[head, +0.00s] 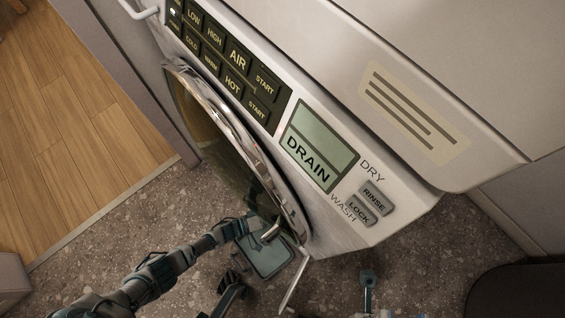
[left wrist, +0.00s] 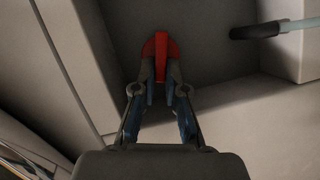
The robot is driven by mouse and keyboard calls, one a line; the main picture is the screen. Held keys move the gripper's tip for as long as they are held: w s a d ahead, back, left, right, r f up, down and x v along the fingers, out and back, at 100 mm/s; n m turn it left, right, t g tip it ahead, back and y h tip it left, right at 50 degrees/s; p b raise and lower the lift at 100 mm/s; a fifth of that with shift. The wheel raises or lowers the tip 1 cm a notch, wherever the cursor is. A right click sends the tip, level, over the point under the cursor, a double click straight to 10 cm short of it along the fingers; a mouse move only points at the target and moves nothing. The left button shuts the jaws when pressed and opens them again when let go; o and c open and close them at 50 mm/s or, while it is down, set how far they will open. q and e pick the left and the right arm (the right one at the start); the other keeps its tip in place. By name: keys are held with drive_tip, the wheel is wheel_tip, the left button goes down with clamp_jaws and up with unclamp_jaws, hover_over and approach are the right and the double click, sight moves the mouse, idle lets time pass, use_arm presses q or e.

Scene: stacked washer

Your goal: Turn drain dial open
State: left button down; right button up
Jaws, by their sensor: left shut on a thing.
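The red drain dial (left wrist: 160,50) shows in the left wrist view, a round base with a raised grip bar, set in a recess of the grey washer. My left gripper (left wrist: 160,78) is shut on the dial's bar, one finger on each side. The bar stands about upright in that view. In the head view, my left arm reaches from the lower left to the washer's lower front. The dial and my fingertips are hidden there.
The washer's control panel (head: 320,145) and round door (head: 235,145) stand above my left arm. A thin pale flap (head: 293,285) sticks out at the washer's lower edge. A dark-tipped hose (left wrist: 255,31) is right of the dial. Speckled floor (head: 130,225) is open at the left.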

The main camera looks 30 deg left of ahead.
use_arm(q)
drive_tip(key=shift+w+a+f+n+t+h, duration=0.1)
drive_tip(key=shift+w+f+n+t+h, duration=0.1)
drive_tip(key=shift+n, duration=0.55)
drive_tip(key=shift+w+a+f+n+t+h, duration=0.1)
drive_tip(key=shift+f+n+t+h, duration=0.1)
drive_tip(key=shift+n, duration=0.55)
drive_tip(key=c, duration=1.2)
unclamp_jaws()
drive_tip(key=shift+w+n, duration=0.1)
drive_tip(key=shift+n, duration=0.2)
drive_tip(key=shift+d, duration=0.1)
drive_tip(key=v, duration=1.2)
drive_tip(key=shift+f, duration=0.3)
